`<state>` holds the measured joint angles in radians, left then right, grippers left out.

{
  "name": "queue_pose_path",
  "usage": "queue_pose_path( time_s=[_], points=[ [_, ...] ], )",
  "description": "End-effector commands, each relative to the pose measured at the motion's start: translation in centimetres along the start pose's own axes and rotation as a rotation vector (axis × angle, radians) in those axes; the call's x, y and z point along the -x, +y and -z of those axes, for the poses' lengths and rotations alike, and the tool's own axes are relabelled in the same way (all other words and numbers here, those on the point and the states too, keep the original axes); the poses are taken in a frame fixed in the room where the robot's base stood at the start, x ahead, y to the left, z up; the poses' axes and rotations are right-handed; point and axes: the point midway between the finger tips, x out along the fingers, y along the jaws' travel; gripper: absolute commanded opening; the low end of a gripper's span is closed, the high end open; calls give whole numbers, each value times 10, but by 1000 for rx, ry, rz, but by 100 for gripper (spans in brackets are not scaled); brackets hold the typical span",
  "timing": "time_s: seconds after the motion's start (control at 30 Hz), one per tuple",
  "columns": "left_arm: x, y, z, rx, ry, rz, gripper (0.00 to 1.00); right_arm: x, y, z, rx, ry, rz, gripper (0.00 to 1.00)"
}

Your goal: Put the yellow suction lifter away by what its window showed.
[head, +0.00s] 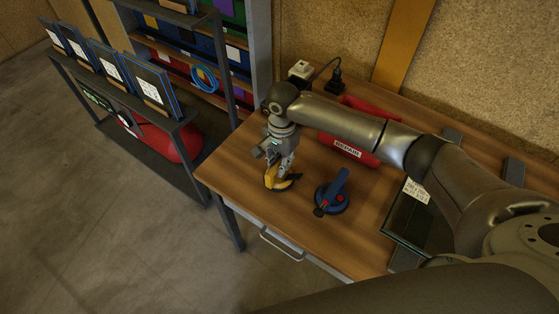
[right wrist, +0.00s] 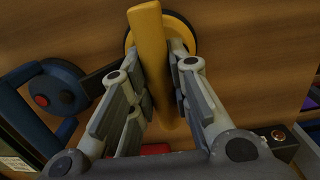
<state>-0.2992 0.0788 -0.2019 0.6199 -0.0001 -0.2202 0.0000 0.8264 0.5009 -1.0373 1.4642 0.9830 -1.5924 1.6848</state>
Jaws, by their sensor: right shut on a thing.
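The yellow suction lifter (head: 271,181) is at the near left part of the wooden table. My right gripper (head: 284,170) comes down on it from above and is shut on its handle. In the right wrist view the yellow handle (right wrist: 150,55) lies between both fingers, with a dark round rim behind it. I cannot tell whether the lifter touches the table, and its window does not show. A blue suction lifter (head: 332,194) sits just right of it on the table; it also shows in the right wrist view (right wrist: 40,100). My left gripper is not in view.
A red tray labelled REPAIR (head: 347,149) lies behind the lifters. A dark pane (head: 418,222) with a white label lies at the right. A charger (head: 300,70) stands at the table's back. Left are a shelf unit (head: 230,95) and a low rack (head: 75,75) with several panels.

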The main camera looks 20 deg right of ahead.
Motion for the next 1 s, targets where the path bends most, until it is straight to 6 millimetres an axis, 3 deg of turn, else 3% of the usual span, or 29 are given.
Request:
queue_pose_path(
  time_s=[0.27, 0.3, 0.47, 0.83, 1.0],
  points=[
    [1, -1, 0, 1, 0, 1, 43, -1, 0, 0, 0, -1, 1, 0],
    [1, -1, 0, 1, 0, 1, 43, -3, 0, 0, -1, -1, -1, 19],
    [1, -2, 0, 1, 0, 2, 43, -3, 0, 0, 0, 0, -1, 40],
    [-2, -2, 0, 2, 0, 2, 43, 0, 0, 0, 1, 0, 1, 40],
    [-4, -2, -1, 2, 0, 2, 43, 24, -1, 0, 0, 0, 3, 40]
  ],
)
